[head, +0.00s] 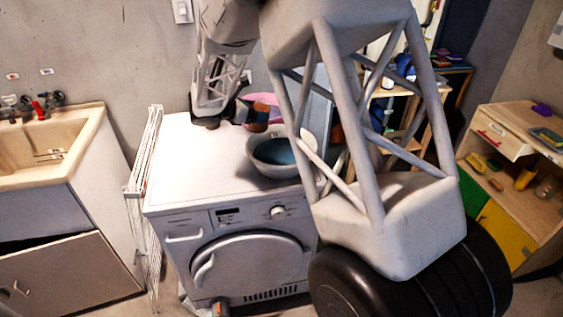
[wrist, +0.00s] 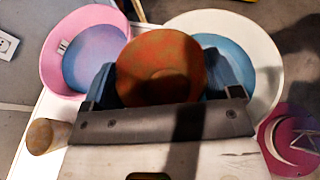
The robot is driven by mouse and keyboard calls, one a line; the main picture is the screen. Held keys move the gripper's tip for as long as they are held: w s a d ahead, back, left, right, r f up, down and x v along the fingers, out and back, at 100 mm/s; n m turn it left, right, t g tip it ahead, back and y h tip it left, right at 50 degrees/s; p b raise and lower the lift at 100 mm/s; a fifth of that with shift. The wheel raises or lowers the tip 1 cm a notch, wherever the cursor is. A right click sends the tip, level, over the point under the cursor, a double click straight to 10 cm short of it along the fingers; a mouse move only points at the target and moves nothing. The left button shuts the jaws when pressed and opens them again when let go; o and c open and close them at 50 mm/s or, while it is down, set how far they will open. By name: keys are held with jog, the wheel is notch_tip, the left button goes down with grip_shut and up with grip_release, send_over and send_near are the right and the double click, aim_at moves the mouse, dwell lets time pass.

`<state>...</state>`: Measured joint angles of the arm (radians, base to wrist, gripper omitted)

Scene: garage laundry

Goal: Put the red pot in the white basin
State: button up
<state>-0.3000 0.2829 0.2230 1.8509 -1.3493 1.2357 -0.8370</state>
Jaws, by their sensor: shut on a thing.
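The red pot (wrist: 160,62) is rusty red-brown and sits between the fingers of my gripper (wrist: 162,80), which is shut on it. The pot also shows in the head view (head: 257,118), small and dark beside my gripper (head: 236,112). The white basin (wrist: 268,62) has a blue inside and lies just right of the pot in the wrist view. In the head view the white basin (head: 258,165) stands on the front right of the washing machine, nearer than the pot. The pot's height above the machine top is hard to tell.
A pink basin (wrist: 52,45) with a blue inside stands left of the pot, at the back of the washing machine (head: 185,170) in the head view. A brown cylinder (wrist: 42,137) and a magenta item (wrist: 290,140) flank my gripper. The machine top's left is clear.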

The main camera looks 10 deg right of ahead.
jog(key=s+d+r, duration=0.1)
jog(key=s+d, duration=0.3)
jog(key=d, duration=0.3)
jog(key=shift+s+r, duration=0.2)
jog(key=shift+s, duration=0.15)
jog(key=shift+f, duration=0.1)
notch_tip(320, 180, down, 6)
dwell(0.3)
jog(key=shift+f, duration=1.95)
jog(key=shift+f, duration=0.6)
